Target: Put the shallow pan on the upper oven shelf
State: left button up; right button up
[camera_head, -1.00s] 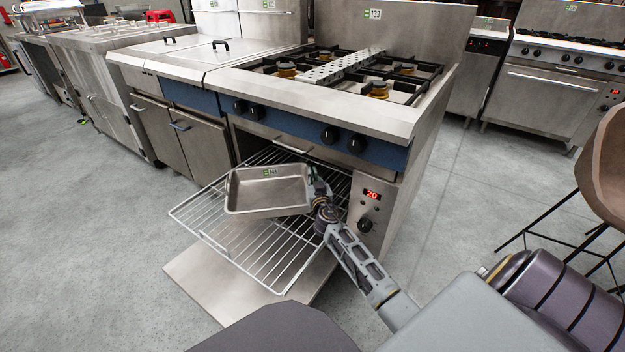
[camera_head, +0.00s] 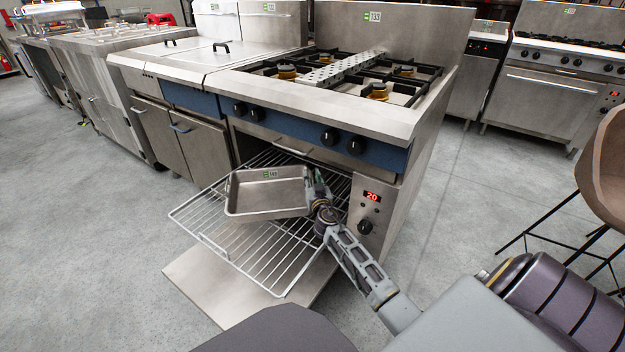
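The shallow pan (camera_head: 266,193), a rectangular metal tray with a green label inside, is over the pulled-out wire oven shelf (camera_head: 262,250). I cannot tell whether its base touches the wires. My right gripper (camera_head: 314,187) is at the pan's right edge, with its fingers at the rim; it appears closed on that edge, though the fingertips are small and partly hidden. The oven (camera_head: 372,205) is open, its door (camera_head: 205,290) folded down below the shelf. My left gripper is not in view.
The stove top (camera_head: 340,75) with burners and a row of knobs overhangs the oven opening. The control panel with a red display (camera_head: 372,195) stands close to my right arm. A brown chair (camera_head: 605,165) is at right. Floor is free at left.

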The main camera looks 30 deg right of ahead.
jog(key=shift+s, duration=0.1)
jog(key=shift+v, duration=5.85)
jog(key=shift+f, duration=0.1)
